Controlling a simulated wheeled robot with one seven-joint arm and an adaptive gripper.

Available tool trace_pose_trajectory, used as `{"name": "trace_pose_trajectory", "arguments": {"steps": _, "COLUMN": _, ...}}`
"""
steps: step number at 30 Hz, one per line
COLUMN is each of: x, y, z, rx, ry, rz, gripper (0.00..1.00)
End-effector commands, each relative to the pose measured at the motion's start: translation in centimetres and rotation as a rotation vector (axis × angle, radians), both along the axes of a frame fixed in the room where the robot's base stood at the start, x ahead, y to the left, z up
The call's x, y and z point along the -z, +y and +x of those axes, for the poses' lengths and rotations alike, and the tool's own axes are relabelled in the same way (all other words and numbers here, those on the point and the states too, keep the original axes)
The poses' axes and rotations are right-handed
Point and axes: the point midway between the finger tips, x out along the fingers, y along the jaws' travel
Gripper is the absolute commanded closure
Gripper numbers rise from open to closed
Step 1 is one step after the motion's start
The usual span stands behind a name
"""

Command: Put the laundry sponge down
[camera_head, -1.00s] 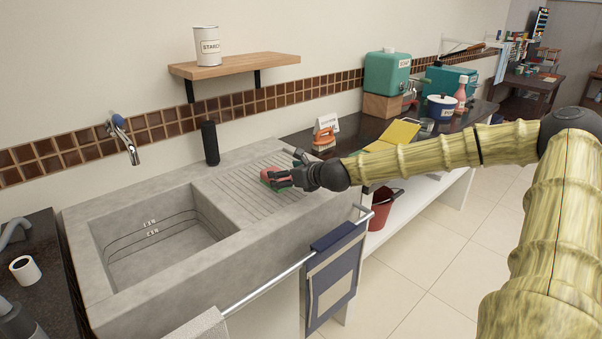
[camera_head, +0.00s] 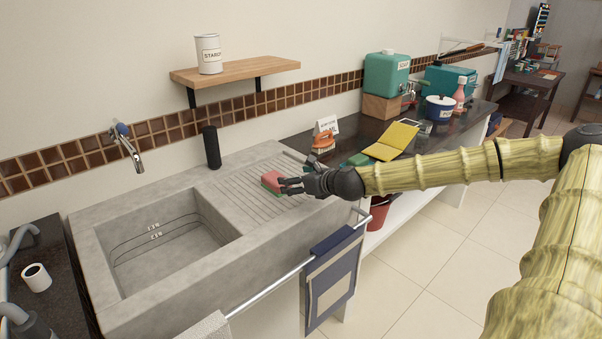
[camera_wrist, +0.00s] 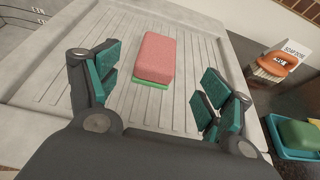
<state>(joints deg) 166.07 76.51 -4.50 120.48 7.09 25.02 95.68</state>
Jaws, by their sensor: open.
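The laundry sponge (camera_head: 272,180) is a pink block with a green layer underneath. It lies on the ribbed drainboard (camera_head: 247,199) to the right of the sink basin. It also shows in the wrist view (camera_wrist: 156,57), resting on the ridges beyond my fingertips. My gripper (camera_head: 286,185) is open, its teal-padded fingers spread wide in the wrist view (camera_wrist: 160,85). The sponge lies ahead of the gap between the fingers, with drainboard visible around it, and the pads do not touch it in that view.
A black cylinder (camera_head: 211,147) stands behind the drainboard. An orange brush (camera_head: 323,142) with a card and a green block in a teal tray (camera_wrist: 300,138) are on the dark counter to the right. A towel (camera_head: 335,279) hangs on the front rail.

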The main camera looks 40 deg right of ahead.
Motion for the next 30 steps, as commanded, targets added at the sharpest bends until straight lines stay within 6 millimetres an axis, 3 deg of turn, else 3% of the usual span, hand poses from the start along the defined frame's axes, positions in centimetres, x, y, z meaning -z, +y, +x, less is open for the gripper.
{"name": "trace_pose_trajectory", "arguments": {"steps": 10, "x": -0.58, "y": 0.1, "z": -1.06, "rx": -0.001, "ry": 0.0, "rz": 0.002, "gripper": 0.2}}
{"name": "trace_pose_trajectory", "arguments": {"steps": 30, "x": -0.44, "y": 0.13, "z": -1.2, "rx": -0.001, "ry": 0.0, "rz": 0.002, "gripper": 0.2}}
